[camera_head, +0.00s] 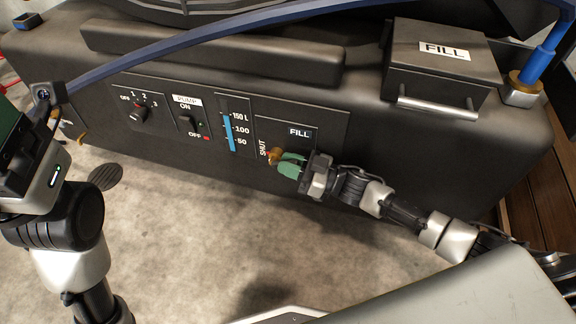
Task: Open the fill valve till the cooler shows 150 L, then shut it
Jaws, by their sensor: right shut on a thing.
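The cooler (350,110) is a long dark box with a control panel on its front. Its level gauge (230,132) has a blue column whose top stands about at the 150 L mark. The fill valve (274,155), brass and orange, sits low on the FILL plate (297,133), close to the word SHUT. My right gripper (288,163), with green fingers, is shut on the valve's handle. The fingers hide most of the handle, so its exact angle is unclear. My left gripper (12,135) is at the left edge, partly cut off, away from the panel.
A selector knob (139,113) and a pump switch (187,124) are left of the gauge. A FILL lid box (442,65) with a bar handle is at upper right. A blue hose (250,22) crosses above the panel. The concrete floor (170,230) in front is clear.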

